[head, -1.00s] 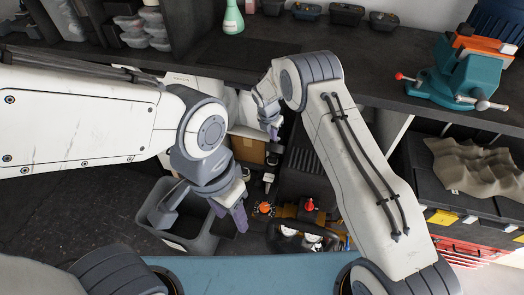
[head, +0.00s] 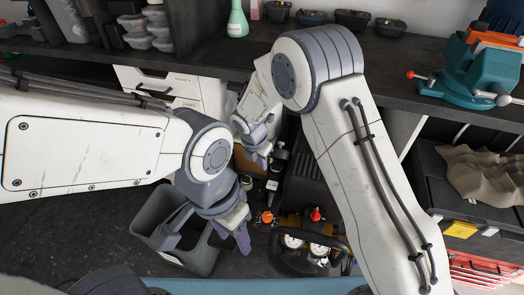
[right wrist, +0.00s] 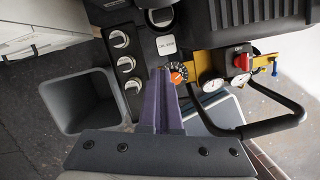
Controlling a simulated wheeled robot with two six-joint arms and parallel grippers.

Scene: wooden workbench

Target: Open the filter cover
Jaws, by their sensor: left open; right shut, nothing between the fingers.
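The machine on the floor has a dark ribbed body (right wrist: 250,12), an orange dial (right wrist: 178,74), a red knob (right wrist: 243,62), round gauges (right wrist: 212,84) and several grey round caps (right wrist: 119,39) on its left. The orange dial also shows in the head view (head: 267,217). I cannot tell which part is the filter cover. My right gripper (head: 262,163) is shut and empty above the machine; in the right wrist view its purple fingers (right wrist: 166,84) overlap the area just left of the orange dial. My left gripper (head: 236,236) is open and empty, left of the machine, over the bin's right edge.
A grey open bin (right wrist: 68,82) stands left of the machine. The machine's black handle (right wrist: 268,127) curves out on its near right side. A dark bench with a teal vise (head: 468,72) and a green flask (head: 237,22) is behind. White drawers (head: 170,82) stand beneath it.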

